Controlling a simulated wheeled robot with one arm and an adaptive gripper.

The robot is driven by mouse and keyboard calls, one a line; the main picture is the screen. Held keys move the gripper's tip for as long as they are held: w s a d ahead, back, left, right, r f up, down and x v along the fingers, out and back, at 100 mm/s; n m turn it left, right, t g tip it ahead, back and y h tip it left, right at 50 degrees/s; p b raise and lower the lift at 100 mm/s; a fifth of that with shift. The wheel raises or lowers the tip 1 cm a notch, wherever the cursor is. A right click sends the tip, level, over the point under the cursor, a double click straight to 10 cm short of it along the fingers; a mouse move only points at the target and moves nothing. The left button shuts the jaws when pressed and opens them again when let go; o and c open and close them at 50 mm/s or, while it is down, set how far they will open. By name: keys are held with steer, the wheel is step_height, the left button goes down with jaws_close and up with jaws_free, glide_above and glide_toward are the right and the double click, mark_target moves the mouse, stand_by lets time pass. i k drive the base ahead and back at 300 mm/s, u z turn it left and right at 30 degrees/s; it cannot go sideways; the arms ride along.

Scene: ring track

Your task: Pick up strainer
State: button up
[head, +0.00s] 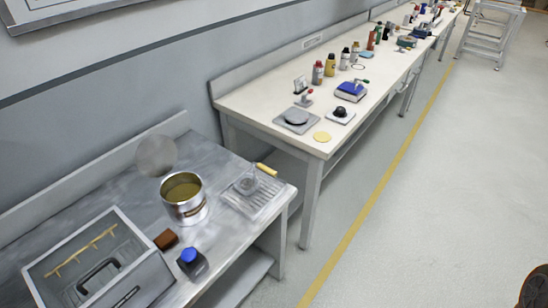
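What looks like the strainer (249,184) lies on a ribbed metal tray (262,205) at the right end of the near metal table. It has a small round grey head and a yellow handle pointing up and right, toward the table's back corner. Its fine detail is too small to make out. My gripper does not show in the head view.
Left of the tray stands an open metal pot (184,205) of yellowish liquid, with a grey disc (156,155) behind it. A brown block (166,239), a blue-capped container (191,262) and a grey toolbox (150,285) are nearer.

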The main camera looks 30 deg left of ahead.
mark_target(265, 169)
steer(key=i, duration=0.85)
steer(key=u, duration=3.4)
